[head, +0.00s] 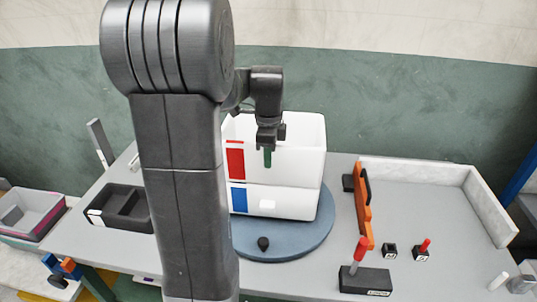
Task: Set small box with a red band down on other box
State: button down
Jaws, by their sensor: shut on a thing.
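The small white box with a red band (300,150) is directly above the other white box (290,203), which has a blue band. Their edges look nearly lined up; I cannot tell whether the upper box's full weight rests on the lower one. The lower box stands on a round blue-grey turntable (318,236). My gripper (268,148) is at the front wall of the red-banded box, pointing down and shut on it. A small dark green piece shows at the fingertips. My arm hides the left part of the turntable.
A black tray (124,208) lies left on the grey table. On the right are an orange-and-black tool (363,210), a black block with a red handle (365,280), two small black cubes and a low pale wall (440,176). A grey bin (28,213) stands far left.

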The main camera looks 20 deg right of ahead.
jog(key=c, duration=1.3)
grip_release()
notch_tip(320, 180, up, 14)
jog(key=shift+f+b, duration=0.1)
jog(key=shift+b, duration=0.3)
